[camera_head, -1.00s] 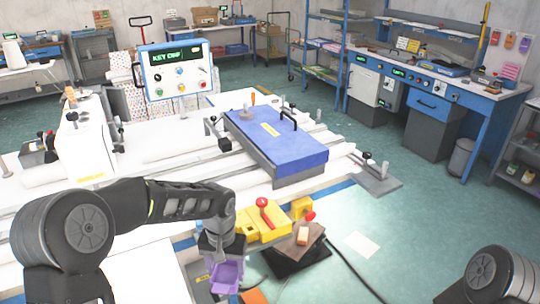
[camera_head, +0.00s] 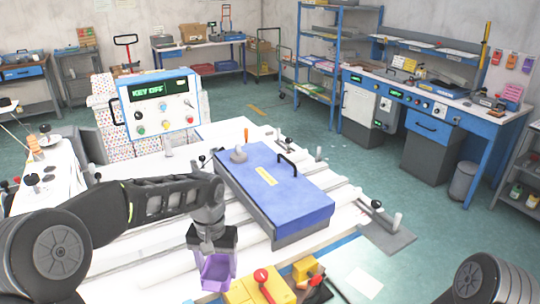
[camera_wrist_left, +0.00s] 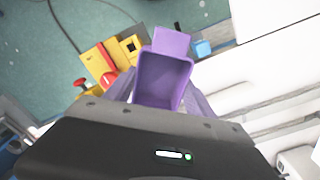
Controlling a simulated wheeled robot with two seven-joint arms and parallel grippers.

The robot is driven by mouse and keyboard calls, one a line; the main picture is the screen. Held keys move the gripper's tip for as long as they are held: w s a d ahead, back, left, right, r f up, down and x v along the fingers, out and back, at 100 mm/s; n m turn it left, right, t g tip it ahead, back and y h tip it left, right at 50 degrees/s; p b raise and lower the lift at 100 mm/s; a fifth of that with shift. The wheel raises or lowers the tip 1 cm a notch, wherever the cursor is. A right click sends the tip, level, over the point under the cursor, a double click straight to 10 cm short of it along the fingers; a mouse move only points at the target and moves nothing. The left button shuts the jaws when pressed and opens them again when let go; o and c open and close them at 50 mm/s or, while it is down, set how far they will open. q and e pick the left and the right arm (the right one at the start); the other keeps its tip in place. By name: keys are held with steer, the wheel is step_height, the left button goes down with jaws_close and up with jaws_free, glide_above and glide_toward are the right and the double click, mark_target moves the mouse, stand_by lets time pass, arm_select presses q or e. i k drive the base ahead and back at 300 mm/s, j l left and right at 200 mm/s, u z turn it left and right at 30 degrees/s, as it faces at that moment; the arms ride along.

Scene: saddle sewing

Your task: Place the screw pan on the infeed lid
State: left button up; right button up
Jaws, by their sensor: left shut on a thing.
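The purple screw pan (camera_head: 217,272) is held in my left gripper (camera_head: 214,250), which is shut on it. In the left wrist view the pan (camera_wrist_left: 163,82) is between the fingers, with its open top facing the camera; it looks empty. The infeed lid (camera_head: 290,193) is the blue cover with a black handle and a yellow label, on the white machine table. The pan is in front and left of the lid, apart from it. My right gripper is out of view; only part of my right arm shows at the lower right.
A yellow box with a red lever (camera_head: 250,291) stands near the front edge, close to the pan. A control panel (camera_head: 160,104) reading KEY OFF stands behind the table. A grey knob (camera_head: 238,155) and the black handle (camera_head: 287,162) stick up from the lid.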

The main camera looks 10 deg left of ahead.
mark_target(295, 201)
steer(key=i+l, duration=0.15)
steer(key=l, duration=0.2)
steer(key=i+l, duration=0.15)
steer(key=l, duration=0.15)
steer(key=i+l, duration=0.15)
steer(key=l, duration=0.95)
